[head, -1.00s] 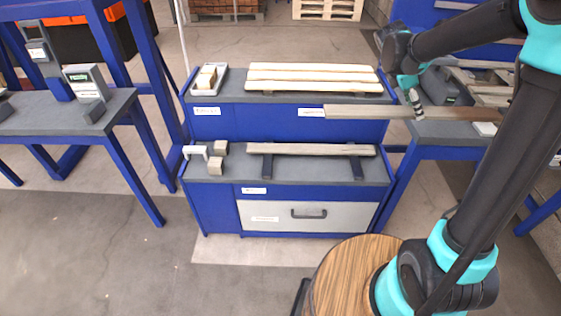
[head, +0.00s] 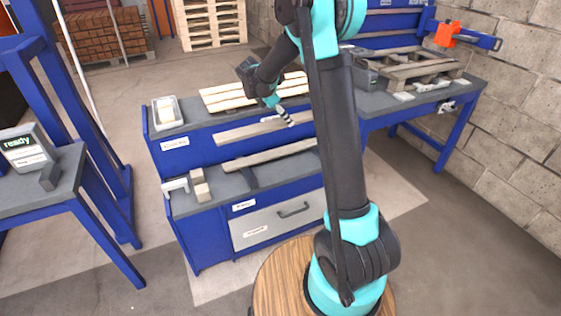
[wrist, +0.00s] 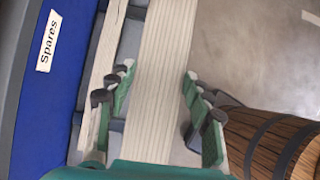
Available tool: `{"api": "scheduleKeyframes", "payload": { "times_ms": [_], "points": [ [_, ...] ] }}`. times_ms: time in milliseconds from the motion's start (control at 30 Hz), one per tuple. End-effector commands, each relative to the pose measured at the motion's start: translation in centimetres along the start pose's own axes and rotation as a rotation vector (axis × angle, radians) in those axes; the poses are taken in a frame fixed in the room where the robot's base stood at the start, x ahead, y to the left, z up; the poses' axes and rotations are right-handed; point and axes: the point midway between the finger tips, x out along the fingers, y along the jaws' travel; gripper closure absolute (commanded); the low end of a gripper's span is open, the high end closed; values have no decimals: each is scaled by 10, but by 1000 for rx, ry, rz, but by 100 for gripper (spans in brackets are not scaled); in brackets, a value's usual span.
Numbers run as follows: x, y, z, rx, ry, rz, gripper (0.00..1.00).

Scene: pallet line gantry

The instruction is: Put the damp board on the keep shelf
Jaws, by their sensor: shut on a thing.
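My gripper (head: 287,117) is shut on a long grey-brown board (head: 240,132), held level in front of the stepped blue cabinet. In the wrist view the board (wrist: 162,50) runs between the green fingers (wrist: 157,95). I cannot tell from its look whether it is damp. The upper shelf (head: 205,122) bears several pale boards (head: 228,97). The lower shelf (head: 215,193) has another board (head: 265,157) lying across dark supports. A label reading "Spares" (wrist: 49,41) shows on blue in the wrist view; the cabinet's labels are too small to read in the head view, so I cannot tell which shelf is keep.
A white tray with pale blocks (head: 167,113) stands on the upper shelf's left end. A white clamp-like piece (head: 175,186) and small blocks (head: 200,187) sit on the lower shelf. At right a bench holds a pallet (head: 415,68). A "ready" display (head: 25,150) stands at left.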

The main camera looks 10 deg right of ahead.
Motion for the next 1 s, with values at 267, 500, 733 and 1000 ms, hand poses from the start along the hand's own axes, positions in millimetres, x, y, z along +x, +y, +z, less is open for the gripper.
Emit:
{"api": "scheduleKeyframes", "payload": {
  "times_ms": [267,500,733,1000],
  "points": [
    [70,50,-10,15,0,-9,87],
    [97,62,-16,19,0,-12,87],
    [138,62,-42,19,0,-12,87],
    [193,62,-78,18,-1,-12,87]
  ]
}}
